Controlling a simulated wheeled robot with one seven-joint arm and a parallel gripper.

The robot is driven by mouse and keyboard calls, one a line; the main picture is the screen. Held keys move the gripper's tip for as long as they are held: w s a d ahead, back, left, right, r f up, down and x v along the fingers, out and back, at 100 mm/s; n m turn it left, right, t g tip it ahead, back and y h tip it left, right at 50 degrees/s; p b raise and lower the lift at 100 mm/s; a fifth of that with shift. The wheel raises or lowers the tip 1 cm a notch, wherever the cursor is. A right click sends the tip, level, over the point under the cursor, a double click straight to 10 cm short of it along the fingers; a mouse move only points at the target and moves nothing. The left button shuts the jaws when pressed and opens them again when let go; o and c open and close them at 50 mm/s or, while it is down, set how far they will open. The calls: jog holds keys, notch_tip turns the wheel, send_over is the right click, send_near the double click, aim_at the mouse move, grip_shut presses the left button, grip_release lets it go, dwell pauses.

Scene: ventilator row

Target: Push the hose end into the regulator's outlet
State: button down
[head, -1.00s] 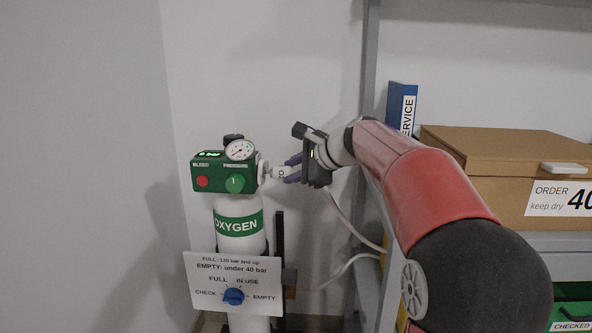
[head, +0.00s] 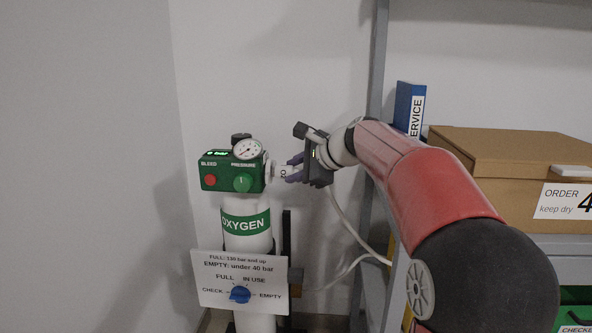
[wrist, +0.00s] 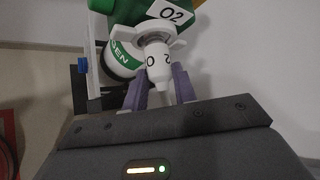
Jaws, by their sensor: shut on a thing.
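The green regulator (head: 222,182) sits on top of the white oxygen cylinder (head: 247,241). Its pale flanged outlet (head: 268,171) faces right in the head view, and the outlet (wrist: 155,38) also shows in the wrist view. My gripper (head: 291,168) is right of the outlet, its purple fingers shut around the white hose end (head: 281,173) marked O2. In the wrist view the hose end (wrist: 159,72) is between the fingers, lined up with the outlet, its front meeting or just inside it. How deep it sits cannot be told.
The white hose (head: 342,212) hangs below my gripper and runs right. A metal shelf post (head: 376,100) stands close right of my gripper, with a blue binder (head: 408,108) and cardboard box (head: 500,165) beyond. A sign (head: 212,292) hangs on the cylinder.

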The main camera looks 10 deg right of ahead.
dwell(0.3)
jog(key=c, duration=1)
grip_release()
jog(key=shift+c, duration=0.2)
jog(key=v, duration=0.7)
jog(key=s+a+f+n+g+h+p, duration=0.1)
jog(key=s+a+f+n+h, duration=0.2)
jog(key=s, duration=0.5)
jog(key=s+a+f+n+g+p, duration=0.1)
jog(key=s+a+f+n+g, duration=0.1)
jog(key=s+f+n, duration=0.45)
jog(key=s+d+f+n+h, duration=0.1)
jog(key=s+f+n, duration=0.3)
jog(key=s, duration=0.4)
jog(key=s+d+f+n+g+h, duration=0.1)
jog(key=s+f+n, duration=0.3)
jog(key=s, duration=0.5)
jog(key=shift+s+f+h+p, duration=0.15)
jog(key=shift+f+h+p, duration=0.3)
jog(key=shift+f+h, duration=0.4)
